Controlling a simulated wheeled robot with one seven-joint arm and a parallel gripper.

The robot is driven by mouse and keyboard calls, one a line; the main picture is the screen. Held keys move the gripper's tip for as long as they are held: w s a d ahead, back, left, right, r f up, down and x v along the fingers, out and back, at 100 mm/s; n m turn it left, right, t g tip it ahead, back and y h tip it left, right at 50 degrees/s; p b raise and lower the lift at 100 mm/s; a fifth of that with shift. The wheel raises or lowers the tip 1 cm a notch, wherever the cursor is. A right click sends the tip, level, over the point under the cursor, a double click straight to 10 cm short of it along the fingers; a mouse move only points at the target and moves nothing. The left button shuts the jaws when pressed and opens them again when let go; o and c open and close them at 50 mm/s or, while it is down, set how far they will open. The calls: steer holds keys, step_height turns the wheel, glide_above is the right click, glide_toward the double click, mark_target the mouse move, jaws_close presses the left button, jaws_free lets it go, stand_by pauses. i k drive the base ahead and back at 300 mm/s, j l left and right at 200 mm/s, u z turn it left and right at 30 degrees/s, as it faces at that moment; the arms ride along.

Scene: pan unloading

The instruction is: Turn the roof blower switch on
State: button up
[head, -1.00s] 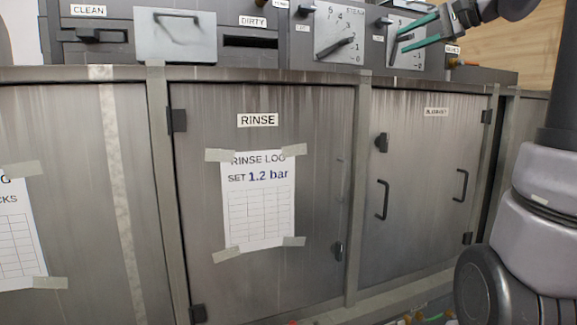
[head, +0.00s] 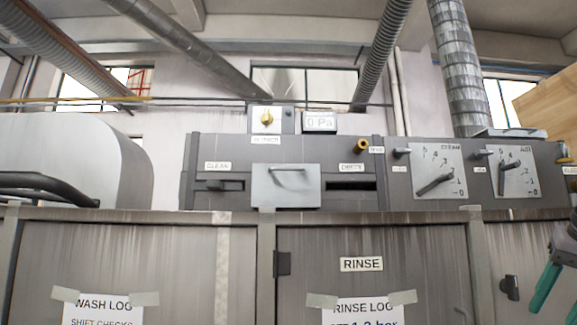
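A small light switch box (head: 267,119) with a yellow knob (head: 267,117) stands on top of the dark machine, at the upper middle of the head view. The small label below it is hard to read and looks like BLOWER. The knob's exact setting is too small to tell. A display (head: 319,122) beside it reads 0 Pa. My gripper (head: 552,302) is at the lower right edge, with green fingers pointing down and apart. It is empty, well below and to the right of the box, and partly cut off by the frame.
The machine front has a CLEAN/DIRTY panel with a grey flap (head: 286,186) and two dial plates (head: 438,172) (head: 516,172) with levers. Cabinet doors, including the RINSE door (head: 375,265), are below. A rounded pale housing (head: 75,160) stands at left. Ducts run overhead.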

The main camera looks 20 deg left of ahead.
mark_target(267, 118)
steer(key=j+u, duration=0.15)
steer(key=u, duration=1)
steer(key=j+z, duration=0.1)
steer(key=j, duration=0.2)
steer(key=k, duration=0.05)
